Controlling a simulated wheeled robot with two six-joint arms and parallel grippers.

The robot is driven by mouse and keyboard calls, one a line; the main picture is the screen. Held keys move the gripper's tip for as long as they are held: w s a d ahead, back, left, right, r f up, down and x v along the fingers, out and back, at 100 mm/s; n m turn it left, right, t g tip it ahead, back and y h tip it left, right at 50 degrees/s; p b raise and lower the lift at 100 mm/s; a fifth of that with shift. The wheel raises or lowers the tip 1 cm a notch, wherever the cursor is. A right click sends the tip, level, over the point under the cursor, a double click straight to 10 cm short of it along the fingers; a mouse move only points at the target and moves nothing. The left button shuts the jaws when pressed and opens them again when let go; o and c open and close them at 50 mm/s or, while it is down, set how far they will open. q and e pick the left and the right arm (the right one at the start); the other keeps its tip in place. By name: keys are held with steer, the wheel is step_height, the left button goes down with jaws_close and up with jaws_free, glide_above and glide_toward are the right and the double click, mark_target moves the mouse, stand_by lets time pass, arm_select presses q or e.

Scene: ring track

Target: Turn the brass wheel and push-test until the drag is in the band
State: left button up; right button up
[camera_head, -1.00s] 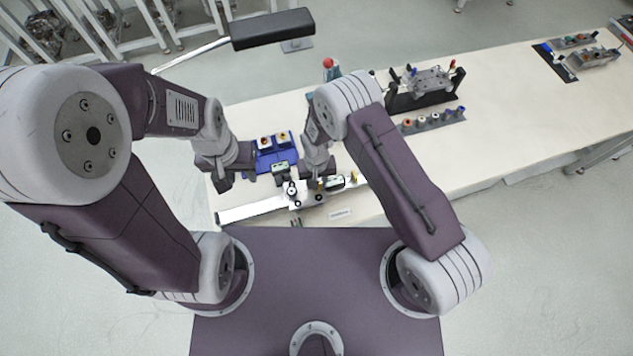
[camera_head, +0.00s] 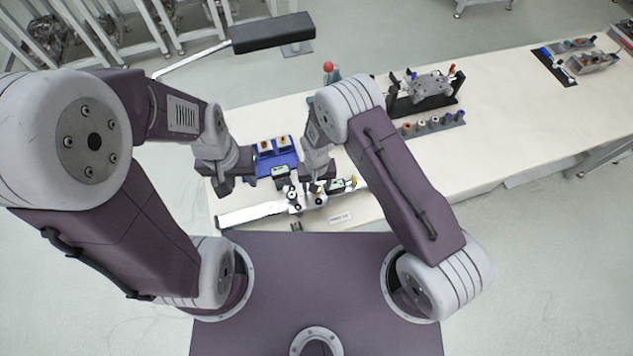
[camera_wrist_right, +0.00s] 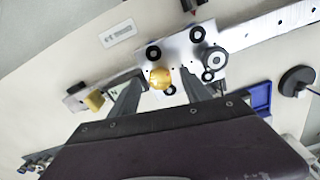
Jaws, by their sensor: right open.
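The brass wheel (camera_wrist_right: 161,80) is a round yellow knob on a pale metal carriage (camera_wrist_right: 178,50) with black rollers, which sits on a long silver rail (camera_head: 250,214). In the head view my right gripper (camera_head: 317,186) is over the carriage and partly hides it. In the right wrist view its two fingers are apart, one on each side of the wheel; I cannot tell whether they touch it. My left gripper (camera_head: 236,185) hangs above the left part of the bench, left of the carriage, with its fingers apart and nothing seen between them.
A blue tray (camera_head: 275,158) with small parts lies behind the grippers. A small dark gauge-like box (camera_head: 335,185) is right of the carriage. A white label (camera_head: 340,217) lies near the front edge. A black fixture (camera_head: 422,95) and a grey peg strip (camera_head: 434,124) stand farther right.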

step_height(320, 180, up, 9)
steer(key=b, duration=0.2)
steer(key=shift+f, duration=0.1)
stand_by(0.4)
